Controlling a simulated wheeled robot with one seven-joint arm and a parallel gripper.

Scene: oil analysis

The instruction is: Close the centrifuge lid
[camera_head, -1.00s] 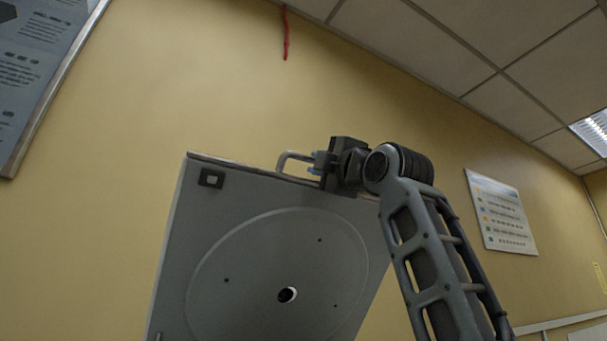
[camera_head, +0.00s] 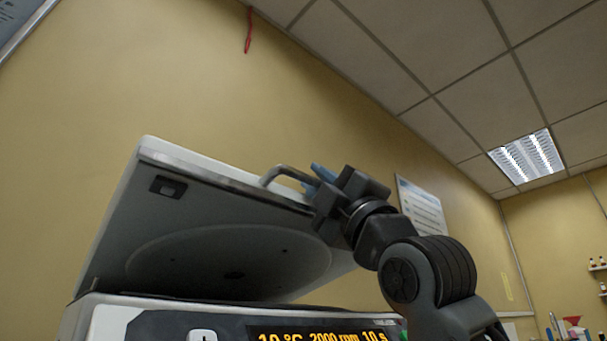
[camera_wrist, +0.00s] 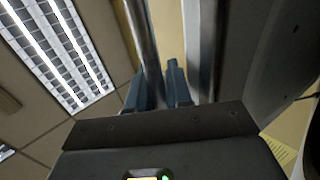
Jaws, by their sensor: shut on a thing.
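The centrifuge lid (camera_head: 215,230) is grey and tilted partway open above the white centrifuge body (camera_head: 110,322) in the head view. A metal loop handle (camera_head: 283,172) stands on the lid's front edge. My gripper (camera_head: 318,178) is shut on that handle near its right end, with blue fingertips around it. In the wrist view the fingers (camera_wrist: 158,88) close around the metal handle bar, and the dark underside of the lid fills the right side. The centrifuge's bowl is hidden below the frame.
The centrifuge's display (camera_head: 320,337) shows lit orange text at the bottom edge. A yellow wall (camera_head: 200,70) stands behind the lid. Bottles and a pink funnel (camera_head: 572,320) stand far to the right.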

